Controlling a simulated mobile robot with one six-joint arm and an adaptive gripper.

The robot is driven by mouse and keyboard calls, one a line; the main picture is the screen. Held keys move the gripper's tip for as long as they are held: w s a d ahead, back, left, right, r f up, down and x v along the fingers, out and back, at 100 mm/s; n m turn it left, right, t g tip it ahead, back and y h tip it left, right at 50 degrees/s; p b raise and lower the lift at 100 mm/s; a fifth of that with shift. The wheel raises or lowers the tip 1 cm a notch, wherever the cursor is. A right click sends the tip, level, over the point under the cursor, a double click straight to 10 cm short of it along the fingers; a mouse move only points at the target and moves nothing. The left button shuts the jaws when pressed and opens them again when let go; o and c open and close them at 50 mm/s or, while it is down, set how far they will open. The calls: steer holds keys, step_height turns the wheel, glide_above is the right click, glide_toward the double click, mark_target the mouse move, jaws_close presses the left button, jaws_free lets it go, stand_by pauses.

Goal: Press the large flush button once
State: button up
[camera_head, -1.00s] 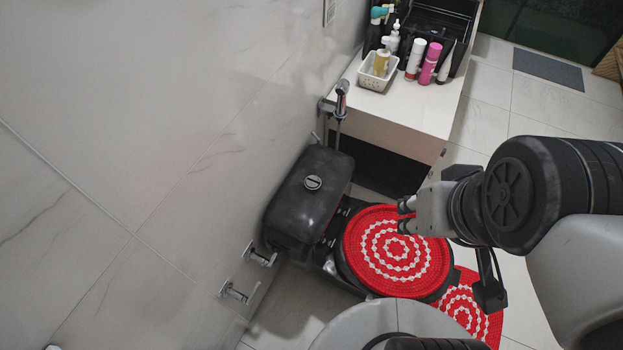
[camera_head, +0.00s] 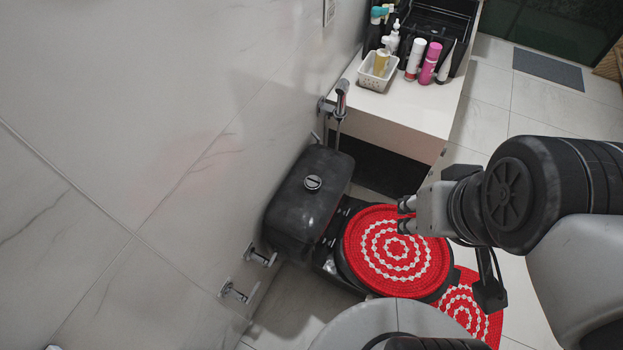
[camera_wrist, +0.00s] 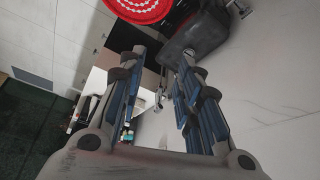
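The flush button (camera_head: 313,182) is a round, silvery button with a dark line across it. It sits on top of the black cistern (camera_head: 300,215) behind the toilet. In the wrist view the cistern (camera_wrist: 205,30) is at the top, partly behind the right finger. My gripper (camera_head: 405,215) is over the red crocheted toilet lid cover (camera_head: 370,255) in the head view, to the right of the cistern and apart from the button. In the wrist view my gripper (camera_wrist: 162,55) has its two fingers apart, with nothing between them.
A hand sprayer (camera_head: 342,90) hangs on the wall behind the cistern. Chrome wall fittings (camera_head: 238,292) stick out at the lower left. A white counter (camera_head: 400,115) with bottles and a white basket (camera_head: 372,78) is at the back. A red mat (camera_head: 470,310) lies on the floor.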

jaws_close()
stand_by(1.4)
